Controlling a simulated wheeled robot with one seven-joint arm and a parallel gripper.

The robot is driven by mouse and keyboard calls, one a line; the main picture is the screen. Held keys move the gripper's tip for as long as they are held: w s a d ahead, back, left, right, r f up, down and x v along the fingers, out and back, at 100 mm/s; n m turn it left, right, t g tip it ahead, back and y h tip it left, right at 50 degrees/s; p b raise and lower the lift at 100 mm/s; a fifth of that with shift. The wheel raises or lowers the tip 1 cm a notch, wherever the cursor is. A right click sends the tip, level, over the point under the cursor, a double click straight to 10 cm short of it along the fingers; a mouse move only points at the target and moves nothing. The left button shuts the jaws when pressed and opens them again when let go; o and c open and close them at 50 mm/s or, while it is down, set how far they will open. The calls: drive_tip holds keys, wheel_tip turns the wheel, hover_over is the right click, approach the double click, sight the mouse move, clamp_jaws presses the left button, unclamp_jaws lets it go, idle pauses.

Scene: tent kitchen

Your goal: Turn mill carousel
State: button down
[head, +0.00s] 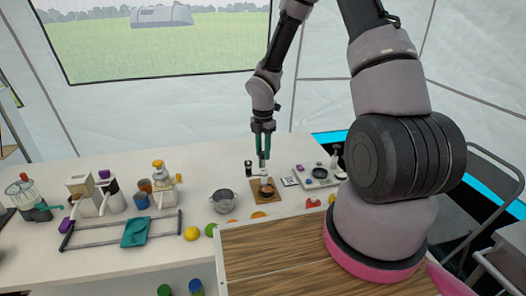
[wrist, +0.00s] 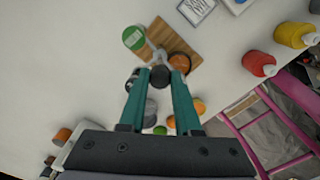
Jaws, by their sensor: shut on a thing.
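My gripper (head: 263,152) points down over the counter beside a small wooden board (head: 263,201). In the wrist view, my gripper (wrist: 160,77) has its teal fingers closed on a dark round knob (wrist: 160,75). Grey arms spread from around this knob, which I take to be the mill carousel's middle. Around it are a green-topped jar (wrist: 133,38), an orange-brown round piece (wrist: 179,62) with a dark rim, and a dark-topped piece (wrist: 132,80). My fingers hide part of the carousel, and it is small in the head view.
A grey pot (head: 223,202) stands left of the board. A tray with small items (head: 320,178) lies to the right.

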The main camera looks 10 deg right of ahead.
drive_tip(key=m, duration=0.4)
drive_tip(key=shift+m, duration=0.3)
drive_tip(key=m, duration=0.4)
drive_tip(key=shift+m, duration=0.3)
drive_tip(key=m, duration=1.2)
drive_tip(key=shift+m, duration=0.3)
drive_tip(key=m, duration=0.4)
drive_tip(key=shift+m, duration=0.3)
drive_tip(key=m, duration=0.3)
drive_tip(key=shift+m, duration=2.3)
